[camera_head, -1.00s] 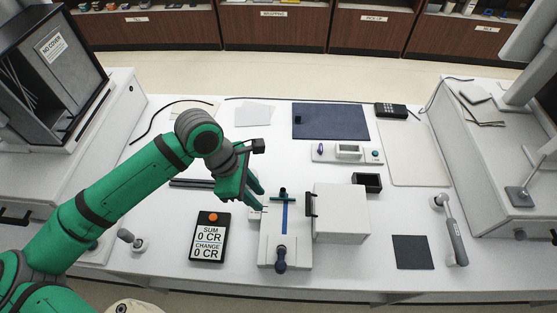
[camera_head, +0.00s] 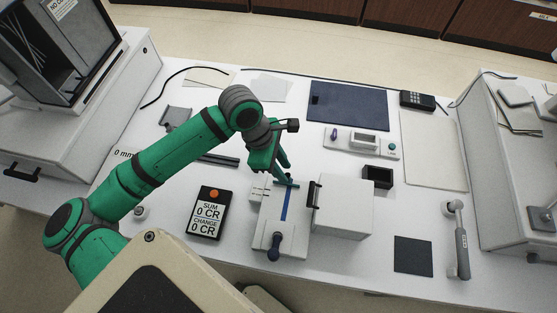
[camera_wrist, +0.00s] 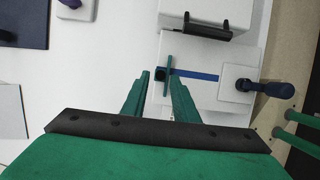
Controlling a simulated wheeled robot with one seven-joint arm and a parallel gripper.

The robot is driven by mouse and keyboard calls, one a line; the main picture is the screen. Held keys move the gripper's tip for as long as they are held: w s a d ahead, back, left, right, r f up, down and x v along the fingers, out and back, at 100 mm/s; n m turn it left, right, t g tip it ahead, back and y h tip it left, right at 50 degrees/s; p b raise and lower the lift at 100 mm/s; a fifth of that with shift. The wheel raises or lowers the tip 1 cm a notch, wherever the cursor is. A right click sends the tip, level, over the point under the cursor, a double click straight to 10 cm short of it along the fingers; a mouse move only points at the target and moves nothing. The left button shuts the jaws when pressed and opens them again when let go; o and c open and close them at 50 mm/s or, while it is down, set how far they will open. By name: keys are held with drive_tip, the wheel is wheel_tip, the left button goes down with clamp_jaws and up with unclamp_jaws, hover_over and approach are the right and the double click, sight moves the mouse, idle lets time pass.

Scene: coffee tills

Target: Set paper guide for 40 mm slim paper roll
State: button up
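The white printer-like unit (camera_head: 268,238) has a blue strip (camera_head: 287,204) along its top, and a dark blue knob (camera_head: 274,248) at its near end. A green crosspiece, seemingly the paper guide (camera_wrist: 168,76), stands at the far end of the strip; a small dark part (camera_wrist: 160,74) sits beside it. My gripper (camera_head: 287,175) is over that far end. In the wrist view my gripper (camera_wrist: 159,76) has its fingers apart, with the dark part between the tips in the picture; contact cannot be told. Small scale marks (camera_head: 260,190) lie left of the strip.
A white box (camera_head: 343,207) with a black handle (camera_head: 314,196) adjoins the unit on the right. A black display (camera_head: 208,212) stands to the left. A small black open box (camera_head: 378,177) and a white panel (camera_head: 362,142) lie beyond. A dark square mat (camera_head: 413,255) is at front right.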

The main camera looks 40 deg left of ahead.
drive_tip(key=shift+x, duration=1.25)
drive_tip(key=shift+c, duration=0.7)
clamp_jaws()
drive_tip(key=shift+s, duration=0.1)
drive_tip(key=shift+s+d+r, duration=0.1)
drive_tip(key=shift+s+d, duration=0.3)
drive_tip(key=shift+s, duration=0.45)
drive_tip(key=shift+s+d, duration=0.35)
drive_tip(key=shift+s, duration=0.5)
drive_tip(key=shift+o, duration=1.7)
unclamp_jaws()
drive_tip(key=v, duration=1)
drive_tip(key=shift+r, duration=0.4)
